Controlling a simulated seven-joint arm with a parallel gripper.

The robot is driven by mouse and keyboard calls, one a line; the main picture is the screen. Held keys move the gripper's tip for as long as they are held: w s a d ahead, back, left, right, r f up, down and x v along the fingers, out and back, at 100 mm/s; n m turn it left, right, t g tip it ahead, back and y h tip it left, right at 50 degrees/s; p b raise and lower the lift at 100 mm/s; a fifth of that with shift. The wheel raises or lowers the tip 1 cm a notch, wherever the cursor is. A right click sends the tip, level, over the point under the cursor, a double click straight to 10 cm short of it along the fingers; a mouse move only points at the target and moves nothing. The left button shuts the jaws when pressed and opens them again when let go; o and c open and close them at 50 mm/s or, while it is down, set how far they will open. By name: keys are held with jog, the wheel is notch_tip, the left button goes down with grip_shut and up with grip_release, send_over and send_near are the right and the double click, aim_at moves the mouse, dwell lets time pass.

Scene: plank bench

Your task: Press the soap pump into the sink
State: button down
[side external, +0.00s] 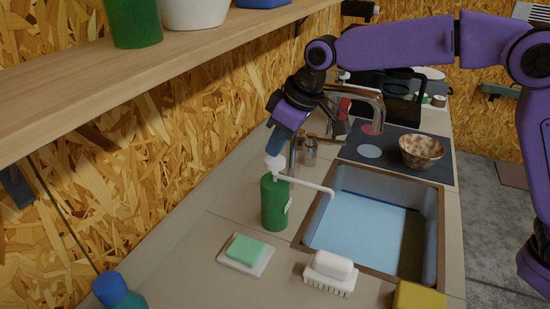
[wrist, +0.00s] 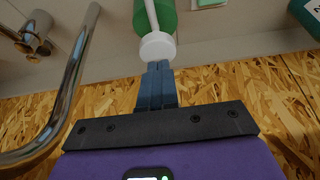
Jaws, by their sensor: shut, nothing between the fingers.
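The soap pump is a green bottle (side external: 274,202) with a white pump head (side external: 277,164). It stands upright on the counter at the left rim of the sink (side external: 368,232), and its long white spout reaches over the sink. My gripper (side external: 275,146) is shut and empty, with its fingertips right at the top of the pump head. In the wrist view the shut blue fingers (wrist: 156,86) point at the white pump head (wrist: 157,47), overlapping its edge. I cannot tell whether they touch it. The bottle (wrist: 154,18) shows beyond. The sink is not seen in the wrist view.
A metal faucet (side external: 352,94) rises close behind my gripper. A patterned bowl (side external: 421,151) stands behind the sink. A wooden shelf (side external: 150,63) overhangs at the left.

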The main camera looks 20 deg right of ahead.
aim_at(277, 160)
jog(key=shift+f, duration=1.05)
jog(key=shift+r, duration=2.7)
jog(key=s+d+f+n+g+h, duration=0.1)
jog(key=s+d+f, duration=0.2)
jog(key=s+d, duration=0.6)
jog(key=s+d+f+n+g+h, duration=0.1)
jog(key=s+d+f, duration=0.2)
jog(key=s+d, duration=0.7)
jog(key=s+d+f+n+g, duration=0.1)
jog(key=s+d+f, duration=0.3)
jog(key=s+d, duration=0.5)
jog(key=s, duration=0.6)
jog(key=shift+s+d+n+h, duration=0.3)
jog(key=shift+d+h, duration=0.05)
jog(key=shift+h, duration=0.05)
